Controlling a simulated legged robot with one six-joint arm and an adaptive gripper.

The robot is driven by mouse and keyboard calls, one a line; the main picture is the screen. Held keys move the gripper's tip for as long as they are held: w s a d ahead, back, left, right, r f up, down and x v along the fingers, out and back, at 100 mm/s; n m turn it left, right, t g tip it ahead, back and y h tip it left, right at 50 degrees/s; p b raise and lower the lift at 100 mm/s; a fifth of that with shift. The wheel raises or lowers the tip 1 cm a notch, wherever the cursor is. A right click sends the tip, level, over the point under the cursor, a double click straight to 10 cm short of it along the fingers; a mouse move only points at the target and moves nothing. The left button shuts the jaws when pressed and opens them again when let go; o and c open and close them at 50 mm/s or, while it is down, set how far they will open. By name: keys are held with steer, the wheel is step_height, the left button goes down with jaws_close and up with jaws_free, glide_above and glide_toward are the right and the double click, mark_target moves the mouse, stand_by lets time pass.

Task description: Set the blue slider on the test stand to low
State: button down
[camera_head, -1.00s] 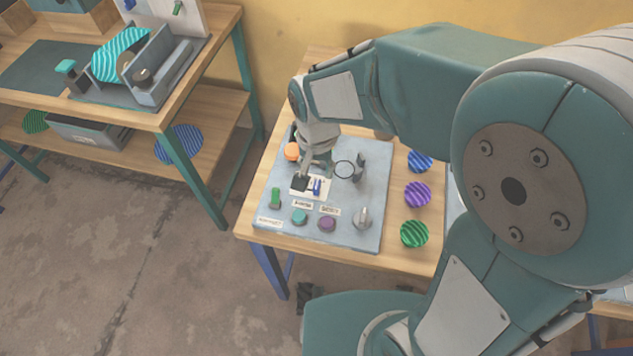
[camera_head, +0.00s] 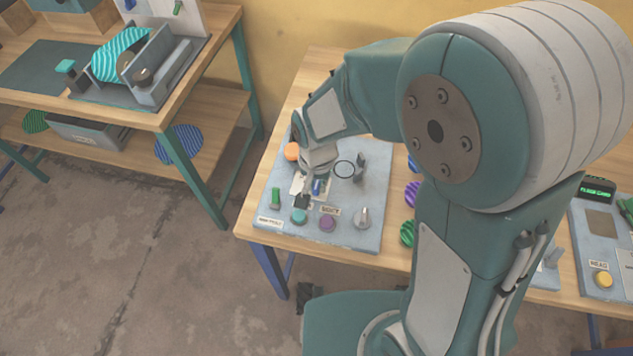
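The test stand (camera_head: 345,231) is a grey panel on a wooden table. The small blue slider (camera_head: 316,187) is on a white plate (camera_head: 297,186) in the middle of the panel, partly hidden by my gripper. My gripper (camera_head: 304,198) points down over this plate, with a dark fingertip just left of and in front of the slider. I cannot tell whether it touches the slider or how far its fingers are apart. Any marks for the slider's positions are too small to read.
A green switch (camera_head: 275,197), a teal button (camera_head: 299,216), a purple button (camera_head: 327,223) and a grey knob (camera_head: 362,217) surround the slider's front side. An orange knob (camera_head: 292,151) is behind. Striped discs (camera_head: 407,233) lie right, partly behind my arm.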

mark_target(299, 187)
steer(key=shift+w+a, duration=0.2)
steer(key=shift+a, duration=0.75)
steer(key=shift+w+a, duration=0.15)
steer(key=shift+a, duration=0.75)
steer(key=shift+d, duration=0.1)
steer(key=c, duration=0.6)
jaws_free()
steer(key=shift+c, duration=0.2)
steer(key=shift+a, duration=0.3)
